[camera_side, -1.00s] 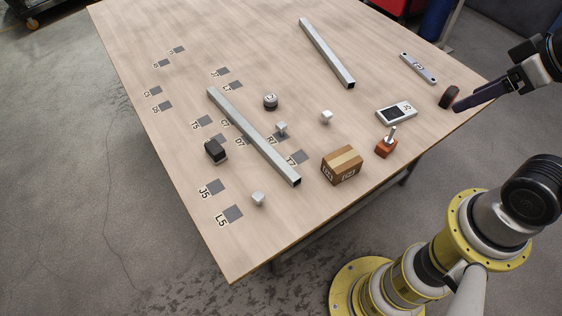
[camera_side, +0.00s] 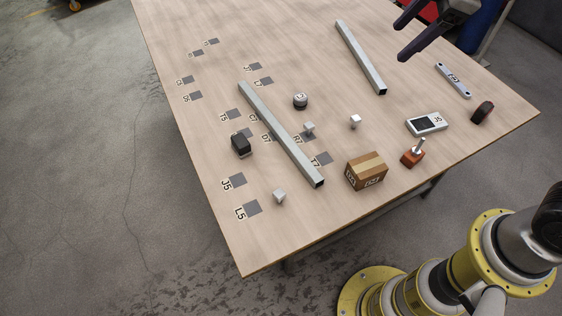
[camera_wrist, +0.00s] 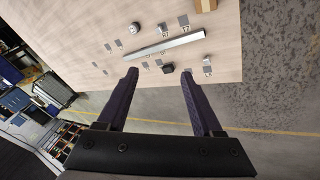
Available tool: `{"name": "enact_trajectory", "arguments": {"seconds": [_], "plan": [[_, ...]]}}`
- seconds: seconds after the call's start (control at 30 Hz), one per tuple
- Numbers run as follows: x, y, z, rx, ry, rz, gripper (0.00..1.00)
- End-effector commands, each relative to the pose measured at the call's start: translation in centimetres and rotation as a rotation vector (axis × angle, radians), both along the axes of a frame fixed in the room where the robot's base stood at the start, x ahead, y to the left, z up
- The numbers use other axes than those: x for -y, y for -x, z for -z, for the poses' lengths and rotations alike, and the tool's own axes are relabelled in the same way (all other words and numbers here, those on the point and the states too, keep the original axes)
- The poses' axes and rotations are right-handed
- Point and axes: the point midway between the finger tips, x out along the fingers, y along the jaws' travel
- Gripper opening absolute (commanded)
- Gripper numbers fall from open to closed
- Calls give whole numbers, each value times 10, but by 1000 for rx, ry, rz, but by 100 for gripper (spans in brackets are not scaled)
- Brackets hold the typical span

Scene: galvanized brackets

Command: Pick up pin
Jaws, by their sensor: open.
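The pin (camera_side: 420,145) is a thin silver rod that stands up from a small orange-brown block (camera_side: 412,158) near the right front of the table in the side view. My gripper (camera_side: 400,42) is at the top of the side view, above the table's far right part and well away from the pin. Its two dark fingers are apart with nothing between them. The wrist view shows the open gripper (camera_wrist: 159,74) over the table from a tilted angle. I cannot make out the pin in the wrist view.
A cardboard box (camera_side: 367,171) stands left of the block, and a white device with a dark screen (camera_side: 427,123) lies just behind it.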

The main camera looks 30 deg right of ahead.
Motion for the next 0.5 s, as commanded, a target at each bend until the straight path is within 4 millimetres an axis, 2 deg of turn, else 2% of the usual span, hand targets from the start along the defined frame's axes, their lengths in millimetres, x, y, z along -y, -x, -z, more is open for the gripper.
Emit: {"name": "enact_trajectory", "arguments": {"seconds": [0.03,0.1,0.23,0.37,0.5], "plan": [[-19,-18,14,-29,25,-77,68],[-45,-38,32,-56,59,-178,68],[-96,-67,77,-117,112,-352,68],[-149,-78,134,-189,158,-499,68],[-195,-70,197,-275,197,-596,68]]}}
